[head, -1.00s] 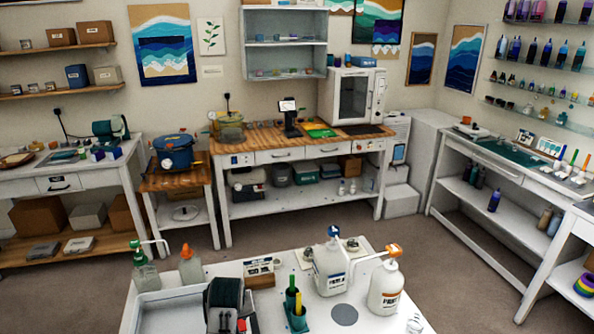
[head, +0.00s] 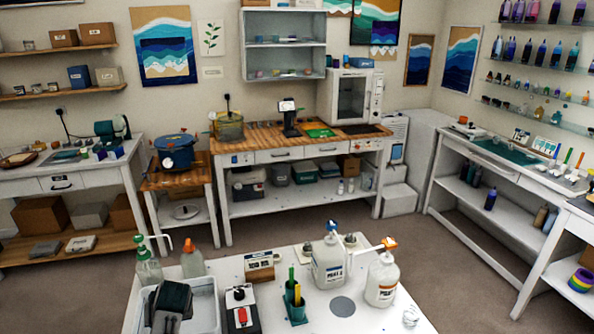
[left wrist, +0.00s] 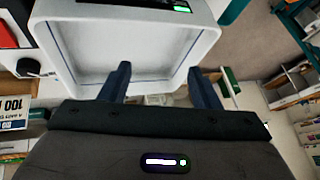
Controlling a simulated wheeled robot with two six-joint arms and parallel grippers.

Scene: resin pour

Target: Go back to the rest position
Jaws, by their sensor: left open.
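My left gripper (head: 170,302) is at the front left of the near white table, over the white tray (head: 207,298). In the left wrist view its two dark fingers (left wrist: 160,82) stand wide apart with nothing between them. The tray (left wrist: 130,62) shows empty beyond the fingers there. My right gripper is not in view.
Right of the tray stand a device with a red panel (head: 241,314), a green holder (head: 297,315) and two white pump bottles (head: 328,265) (head: 381,280). Clear bottles (head: 147,265) (head: 192,262) stand behind the tray. Floor separates this table from the back workbench (head: 300,150).

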